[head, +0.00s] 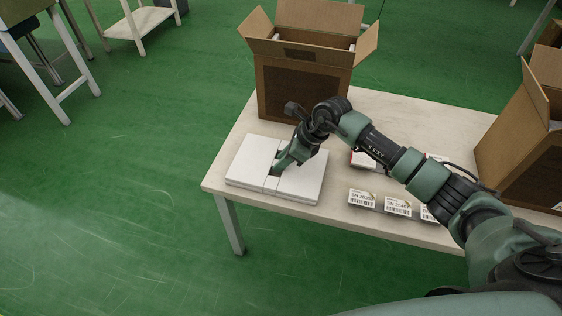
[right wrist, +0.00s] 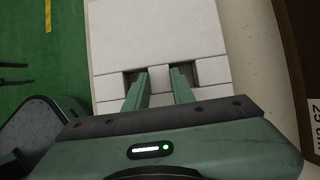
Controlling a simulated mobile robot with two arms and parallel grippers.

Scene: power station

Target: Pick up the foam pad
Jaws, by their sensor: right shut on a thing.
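The white foam pad (head: 304,184) lies flat near the left end of the table, with a seam across its middle. It also shows in the right wrist view (right wrist: 155,38), where two dark slots flank a narrow white bridge. My right gripper (head: 276,166) reaches down onto the pad's middle. In the right wrist view its two green fingers (right wrist: 160,80) sit in the slots, one on each side of the bridge, and are shut on the pad. My left gripper is in neither view.
An open cardboard box (head: 300,90) stands on the table (head: 215,182) just behind the pad. Another open box (head: 525,150) stands at the right. Several labelled cards (head: 362,199) lie right of the pad. Green floor is clear beyond the table's left and front edges.

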